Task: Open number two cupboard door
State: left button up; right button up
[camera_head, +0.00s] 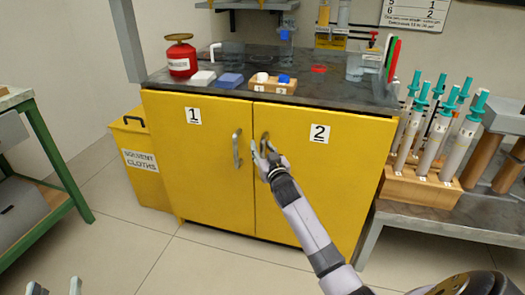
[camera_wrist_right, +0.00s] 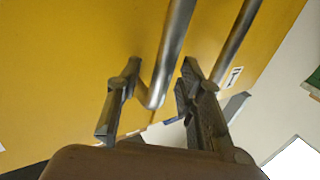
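The yellow number two door (camera_head: 308,170) is on the right half of the cupboard and looks shut. Its metal handle (camera_head: 265,141) is upright near the door's left edge. My right gripper (camera_head: 262,152) is at this handle. In the right wrist view my right gripper (camera_wrist_right: 158,95) has its fingers apart, with the handle (camera_wrist_right: 170,50) between them, nearer the left finger; contact cannot be told. My left gripper (camera_head: 56,288) is open and empty at the bottom left, far from the cupboard; only its fingertips show.
The number one door (camera_head: 195,155) is shut, its handle (camera_head: 237,148) close beside my right gripper. A yellow solvent cloths bin (camera_head: 142,165) stands left of the cupboard. A low bench (camera_head: 430,213) with a rack of tubes stands right. The floor in front is clear.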

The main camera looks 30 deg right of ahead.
grip_shut()
dwell(0.5)
dwell(0.4)
